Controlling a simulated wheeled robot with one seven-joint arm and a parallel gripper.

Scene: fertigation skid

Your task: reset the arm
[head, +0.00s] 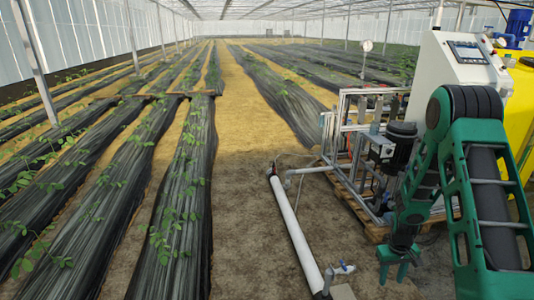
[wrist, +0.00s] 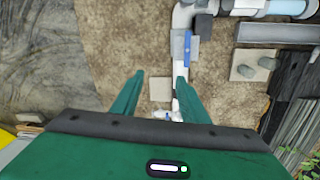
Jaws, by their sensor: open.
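My gripper (head: 398,262) hangs at the lower right of the head view, at the end of my green and black arm, pointing down beside the skid. In the wrist view my gripper (wrist: 158,92) shows two green fingers spread apart, with nothing held between them. Bare brown ground, a small pale slab (wrist: 161,90) and a piece of white pipe (wrist: 183,100) show below and between the fingers.
The fertigation skid (head: 365,160) with pumps, a white control box (head: 460,62) and a yellow tank (head: 522,115) stands at right. A white pipe (head: 295,230) with a blue-handled valve (head: 342,268) lies left of my gripper. Black-covered plant rows (head: 180,200) fill the left.

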